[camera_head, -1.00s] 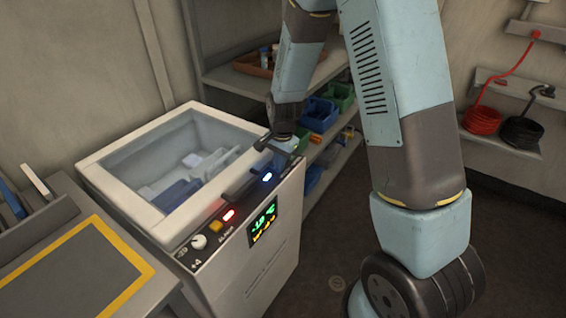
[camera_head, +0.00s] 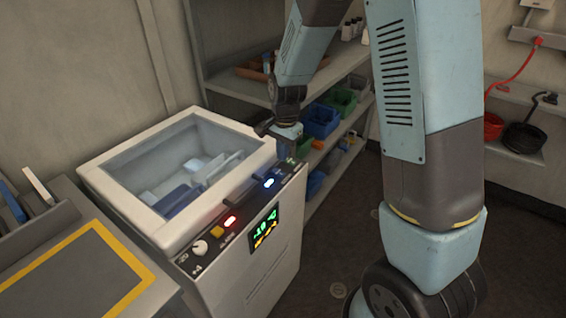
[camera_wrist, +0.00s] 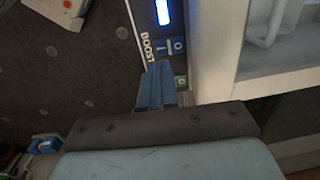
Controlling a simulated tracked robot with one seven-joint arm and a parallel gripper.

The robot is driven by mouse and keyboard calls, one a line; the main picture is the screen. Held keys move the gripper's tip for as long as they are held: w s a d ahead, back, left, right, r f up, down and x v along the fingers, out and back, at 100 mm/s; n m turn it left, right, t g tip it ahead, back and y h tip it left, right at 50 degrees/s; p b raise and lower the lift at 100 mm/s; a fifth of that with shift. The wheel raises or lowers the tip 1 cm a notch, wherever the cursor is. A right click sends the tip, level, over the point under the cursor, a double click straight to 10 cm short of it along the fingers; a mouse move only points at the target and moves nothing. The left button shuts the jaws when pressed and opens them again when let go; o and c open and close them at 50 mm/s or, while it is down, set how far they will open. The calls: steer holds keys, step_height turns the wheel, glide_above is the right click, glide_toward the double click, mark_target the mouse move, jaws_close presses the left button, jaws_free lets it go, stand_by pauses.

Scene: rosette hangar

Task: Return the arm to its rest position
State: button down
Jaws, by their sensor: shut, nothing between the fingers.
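My arm reaches from the upper right down to the white machine (camera_head: 270,250), bent at the elbow rather than folded in. My gripper (camera_head: 289,153) is at the right end of the machine's control panel, its fingers small and partly obscured in the head view. In the wrist view, the blue fingers of my gripper (camera_wrist: 157,84) are together with nothing between them. They appear over the panel beside the word BOOST and a small blue switch (camera_wrist: 172,47). I cannot tell whether they touch the panel.
The machine's windowed lid (camera_head: 128,158) is down over blue and white contents. A shelf (camera_head: 238,82) with bins stands behind my arm. A grey bench (camera_head: 160,300) with a yellow-bordered area is at left. Dark floor (camera_head: 325,255) is open between machine and my arm base.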

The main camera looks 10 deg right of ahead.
steer(key=s+d+r+n+t, duration=0.1)
steer(key=s+d+r, duration=0.2)
steer(key=r, duration=0.4)
steer(key=s+d+r+n+t, duration=0.1)
steer(key=s+d+r+n, duration=0.2)
steer(key=r, duration=0.4)
steer(key=s+d+r, duration=0.3)
steer(key=s+r, duration=0.1)
steer(key=r, duration=0.3)
steer(key=s+d+r+n+t, duration=0.1)
steer(key=s+d+r+n, duration=0.1)
steer(key=s, duration=0.5)
steer(key=s+d+r+n+t, duration=0.2)
steer(key=s+d+r, duration=0.1)
steer(key=s, duration=0.4)
steer(key=shift+d+r+h, duration=0.25)
steer(key=shift+d+h, duration=0.05)
steer(key=shift+d, duration=0.35)
